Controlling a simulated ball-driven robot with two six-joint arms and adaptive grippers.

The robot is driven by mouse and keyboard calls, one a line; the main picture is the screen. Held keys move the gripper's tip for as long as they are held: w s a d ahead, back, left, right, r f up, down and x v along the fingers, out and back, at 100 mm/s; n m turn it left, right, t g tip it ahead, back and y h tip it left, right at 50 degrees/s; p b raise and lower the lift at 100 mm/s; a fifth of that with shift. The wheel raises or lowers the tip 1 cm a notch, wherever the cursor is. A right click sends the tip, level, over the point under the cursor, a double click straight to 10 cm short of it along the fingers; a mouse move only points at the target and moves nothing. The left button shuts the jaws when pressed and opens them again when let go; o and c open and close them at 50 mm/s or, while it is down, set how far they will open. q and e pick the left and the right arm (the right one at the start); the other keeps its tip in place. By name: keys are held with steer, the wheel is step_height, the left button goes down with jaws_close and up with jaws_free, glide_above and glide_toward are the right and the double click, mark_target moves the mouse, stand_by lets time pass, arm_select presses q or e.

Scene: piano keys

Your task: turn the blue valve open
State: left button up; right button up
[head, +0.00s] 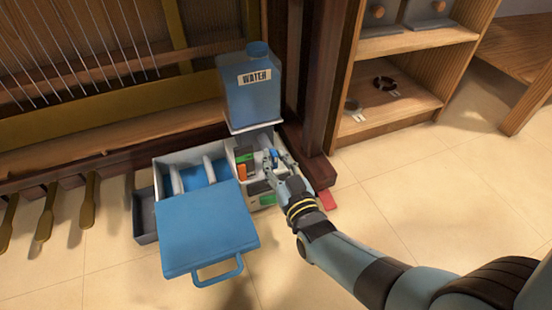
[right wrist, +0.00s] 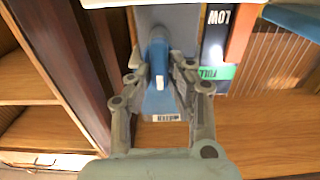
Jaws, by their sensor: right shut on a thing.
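The blue valve (right wrist: 157,60) shows in the right wrist view as a blue handle with a white mark. In the head view only a small blue piece of it (head: 274,153) shows at the fingers, on a white unit below a blue water jug (head: 252,92). My right gripper (right wrist: 160,82) is shut on the valve, with one finger on each side of it. In the head view my right gripper (head: 276,160) reaches in from the lower right. How far the valve is turned is hard to tell. My left gripper is not in view.
A blue lid with a handle (head: 208,228) lies in front of the white unit. A wooden post and open shelves (head: 385,100) stand to the right.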

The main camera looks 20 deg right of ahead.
jaws_close()
steer(key=shift+n, duration=0.4)
steer(key=n, duration=0.3)
steer(key=shift+a+n, duration=0.25)
steer(key=shift+n, duration=0.15)
steer(key=n, duration=0.4)
steer(key=f+n, duration=0.1)
steer(key=n, duration=0.8)
steer(key=shift+s+a+f, duration=0.1)
steer(key=shift+a+f, duration=0.1)
steer(key=shift+a, duration=0.2)
steer(key=shift+n, duration=0.3)
steer(key=o, duration=0.6)
jaws_free()
